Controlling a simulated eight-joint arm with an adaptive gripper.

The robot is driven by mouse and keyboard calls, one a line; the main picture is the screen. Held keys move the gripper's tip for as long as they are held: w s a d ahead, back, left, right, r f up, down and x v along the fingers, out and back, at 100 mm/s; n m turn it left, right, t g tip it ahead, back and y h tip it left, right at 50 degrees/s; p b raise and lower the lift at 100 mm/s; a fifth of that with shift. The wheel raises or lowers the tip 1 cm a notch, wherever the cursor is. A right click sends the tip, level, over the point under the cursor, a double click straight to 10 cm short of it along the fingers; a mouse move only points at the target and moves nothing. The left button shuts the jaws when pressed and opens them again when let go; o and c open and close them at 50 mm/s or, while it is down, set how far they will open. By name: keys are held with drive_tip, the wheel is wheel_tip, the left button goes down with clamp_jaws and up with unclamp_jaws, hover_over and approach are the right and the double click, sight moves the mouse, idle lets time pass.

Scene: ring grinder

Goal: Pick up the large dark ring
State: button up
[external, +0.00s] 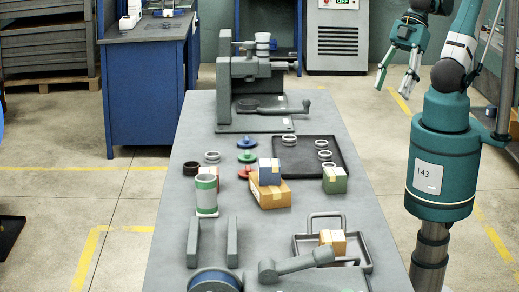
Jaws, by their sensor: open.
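A dark ring (191,169) lies on the grey table (170,235), left of a smaller light grey ring (212,157). It looks like the largest dark ring in view, but it is small in the picture. My gripper (393,91) is open and empty. It hangs in the air beyond the table's right side, at the upper right, well apart from the dark ring.
A dark tray (335,150) holds several light rings. A grey press (250,85) stands at the back. Boxes (268,192), coloured knobs (246,157) and a green-banded cylinder (206,196) stand near the dark ring. Metal bars (232,242) and a spool (214,282) are in front.

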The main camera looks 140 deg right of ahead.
drive_tip(key=shift+o, duration=0.5)
drive_tip(key=shift+w, duration=0.1)
idle(0.3)
drive_tip(key=w+d+m+g+h+p, duration=0.15)
drive_tip(key=w+d+m+g, duration=0.25)
drive_tip(key=w+d+m, duration=1.35)
drive_tip(key=w+d+f+m+g, duration=0.1)
drive_tip(key=w+d+f, duration=0.4)
drive_tip(key=d, duration=0.6)
drive_tip(key=w+d+f+m+g+y+p, duration=0.1)
drive_tip(key=w+d+f+m, duration=0.1)
drive_tip(key=w+d+f, duration=0.3)
drive_tip(key=w+d+f+m+g, duration=0.1)
drive_tip(key=w+d+f, duration=0.4)
drive_tip(key=d+f, duration=0.7)
drive_tip(key=d, duration=0.7)
drive_tip(key=shift+p, duration=0.3)
drive_tip(key=shift+m+y, duration=0.25)
drive_tip(key=shift+f, duration=1.3)
